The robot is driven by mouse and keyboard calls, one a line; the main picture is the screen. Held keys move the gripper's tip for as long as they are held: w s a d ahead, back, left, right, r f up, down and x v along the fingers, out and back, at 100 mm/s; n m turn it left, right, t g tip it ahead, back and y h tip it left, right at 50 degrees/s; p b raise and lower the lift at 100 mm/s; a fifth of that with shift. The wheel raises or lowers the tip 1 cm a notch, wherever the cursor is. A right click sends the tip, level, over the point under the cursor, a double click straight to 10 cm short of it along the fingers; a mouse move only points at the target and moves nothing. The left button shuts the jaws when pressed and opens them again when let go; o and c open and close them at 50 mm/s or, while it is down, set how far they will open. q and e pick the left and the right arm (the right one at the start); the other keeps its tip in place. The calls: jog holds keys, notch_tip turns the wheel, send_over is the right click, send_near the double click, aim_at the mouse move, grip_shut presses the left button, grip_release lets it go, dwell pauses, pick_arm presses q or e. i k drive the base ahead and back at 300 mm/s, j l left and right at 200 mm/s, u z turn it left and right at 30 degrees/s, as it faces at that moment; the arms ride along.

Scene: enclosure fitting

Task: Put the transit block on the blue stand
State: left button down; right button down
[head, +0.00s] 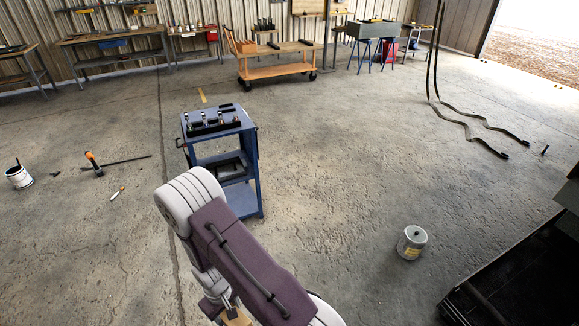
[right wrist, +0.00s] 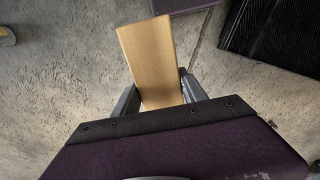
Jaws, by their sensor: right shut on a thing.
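The transit block appears to be the plain pale wooden block (right wrist: 147,55) in the right wrist view. My right gripper (right wrist: 160,92) is shut on its near end, and the block sticks out well past the fingers. In the head view only a small part of the block (head: 238,319) shows at the bottom edge, below my right arm. My left gripper is in neither view.
The trolley's top holds a dark rack (head: 213,126) of small parts; a black tray (head: 224,168) sits lower. A can (head: 411,242) stands on the floor at right, near a dark ridged surface (head: 525,285). Blue trestles (head: 376,48) stand far back. Much open floor lies between.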

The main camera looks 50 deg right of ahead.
aim_at(198, 116)
jog(key=i+z, duration=0.35)
jog(key=i, duration=3.8)
jog(key=i+z, duration=0.15)
jog(key=z, duration=0.55)
